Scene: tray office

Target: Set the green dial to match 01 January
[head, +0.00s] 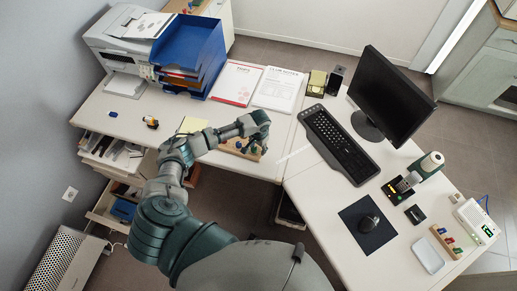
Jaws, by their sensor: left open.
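I cannot make out a green dial or the date 01 January for certain; any such marks are too small to read. My left arm reaches from the bottom over the left desk, and its gripper (260,127) is open at the desk's inner corner. A wooden stand with small coloured pieces (241,149) is just below the gripper in the picture, partly hidden by it. I cannot tell whether they touch. A white device with a lit green display (488,231) stands at the far right. My right gripper is not in view.
A keyboard (337,143), monitor (392,95), mouse (369,222) and wooden block with coloured pieces (445,242) are on the right desk. A blue tray stack (190,50) and printer (120,45) stand at the back left. Open drawers (105,210) jut out below the left desk.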

